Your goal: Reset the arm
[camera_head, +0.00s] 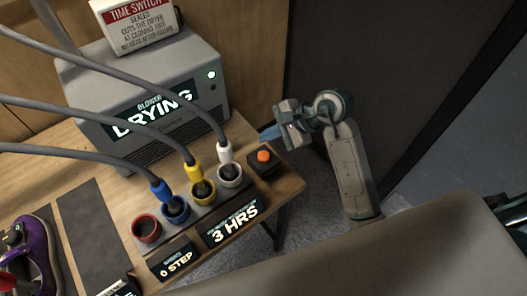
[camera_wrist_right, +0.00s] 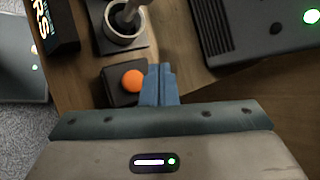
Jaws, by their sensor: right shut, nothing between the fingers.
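My right gripper (camera_head: 268,132) is at the right end of the wooden table, its blue fingers pointing left and empty. The right wrist view shows the two fingers (camera_wrist_right: 159,84) pressed together. The fingertips are beside the orange button (camera_wrist_right: 133,80) on its black box (camera_wrist_right: 118,88). In the head view the orange button (camera_head: 263,156) sits at the table's right edge, just below the fingertips; I cannot tell whether they touch the box. My left gripper is not in view.
A grey blower (camera_head: 205,85) with a lit DRYING panel stands behind. White, yellow and blue plugs on grey cables sit in a socket row, with a red socket (camera_head: 146,228) empty. A 3 HRS display (camera_head: 233,225) faces front. Floor right is clear.

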